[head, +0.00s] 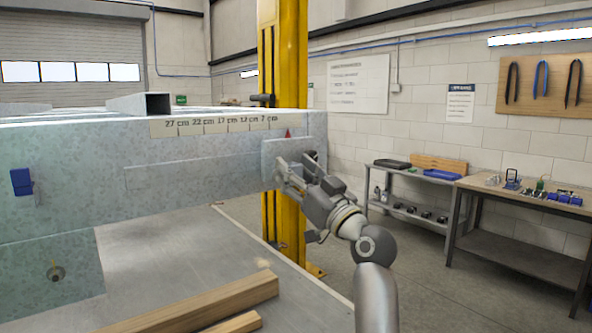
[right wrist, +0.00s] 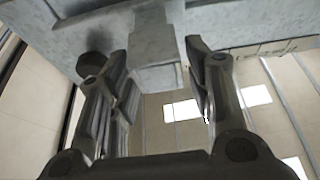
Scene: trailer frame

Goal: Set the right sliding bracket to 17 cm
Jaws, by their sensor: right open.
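The right sliding bracket (head: 277,150) is a grey metal plate on the side of the long galvanised beam, near its right end. A red pointer (head: 288,133) stands above it. The pointer is right of the 7 cm mark on the scale strip (head: 190,128), which reads 27, 22, 17, 12, 7 cm from left to right. My right gripper (head: 287,172) is at the bracket's front. In the right wrist view my open fingers (right wrist: 160,80) stand either side of a grey block (right wrist: 155,52) on the bracket; contact is unclear. My left gripper is out of view.
A slot (head: 190,172) runs along the beam left of the bracket. A blue part (head: 21,181) is at the beam's left. Wooden planks (head: 205,305) lie on a grey surface in front. A yellow post (head: 290,70) stands behind; a workbench (head: 520,190) is at right.

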